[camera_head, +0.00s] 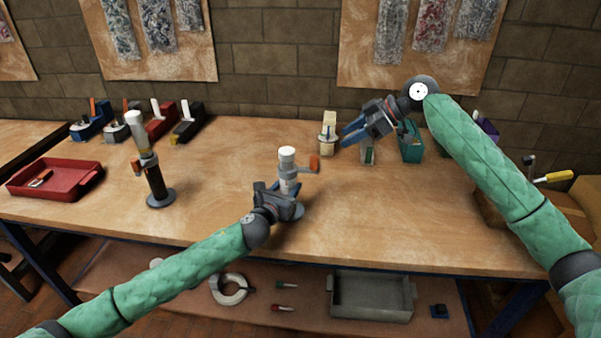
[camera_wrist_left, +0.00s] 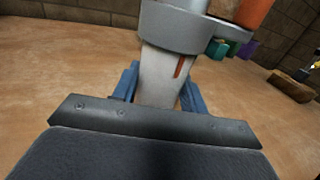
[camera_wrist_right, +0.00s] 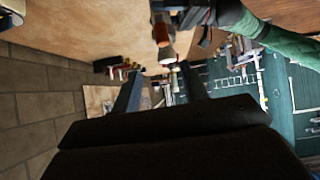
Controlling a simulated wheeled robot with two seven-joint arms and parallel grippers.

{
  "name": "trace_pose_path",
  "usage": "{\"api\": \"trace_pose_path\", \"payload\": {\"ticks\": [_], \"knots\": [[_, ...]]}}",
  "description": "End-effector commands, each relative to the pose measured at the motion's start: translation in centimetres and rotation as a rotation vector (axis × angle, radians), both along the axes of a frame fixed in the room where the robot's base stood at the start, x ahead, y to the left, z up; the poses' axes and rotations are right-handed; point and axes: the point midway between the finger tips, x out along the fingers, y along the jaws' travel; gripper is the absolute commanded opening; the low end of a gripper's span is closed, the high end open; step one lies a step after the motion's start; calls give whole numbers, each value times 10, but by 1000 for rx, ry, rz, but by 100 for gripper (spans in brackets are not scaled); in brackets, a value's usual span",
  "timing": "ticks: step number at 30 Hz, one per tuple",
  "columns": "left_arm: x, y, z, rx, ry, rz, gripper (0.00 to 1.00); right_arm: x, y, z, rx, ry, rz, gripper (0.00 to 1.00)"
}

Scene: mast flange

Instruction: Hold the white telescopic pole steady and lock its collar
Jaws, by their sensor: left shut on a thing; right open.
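The white telescopic pole (camera_head: 286,155) stands upright on the bench in the middle. Its grey collar (camera_wrist_left: 180,32) has an orange lever (camera_head: 314,163) sticking out to the right in the head view. My left gripper (camera_head: 287,194) is shut on the pole's lower white tube (camera_wrist_left: 160,85), just below the collar. The blue fingers lie on both sides of the tube, and an orange mark shows on it. The pole's foot is mostly hidden behind my left gripper. My right gripper (camera_head: 352,134) is open and empty, above the bench to the right of the pole, apart from the lever.
Another pole (camera_head: 155,180) with a dark lower tube stands at left, near a red tray (camera_head: 60,180). Several coloured holders (camera_head: 160,120) line the back left. A beige block (camera_head: 327,135) and teal box (camera_head: 411,145) stand near my right gripper. The bench front right is clear.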

Motion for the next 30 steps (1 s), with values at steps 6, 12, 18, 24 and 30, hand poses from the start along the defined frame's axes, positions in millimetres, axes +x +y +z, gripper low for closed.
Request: {"api": "trace_pose_path", "payload": {"ticks": [6,12,18,24,30], "knots": [[0,0,0,0,0,0,4,5,22,69,0,-94,30,44],[0,0,0,0,0,0,4,1,60,112,-35,-158,80,44],[0,0,0,0,0,0,4,-3,101,137,-105,-210,128,44],[0,0,0,0,0,0,4,-6,134,140,-239,-244,181,44],[0,0,0,0,0,0,4,-6,152,120,-424,-249,233,44]]}}
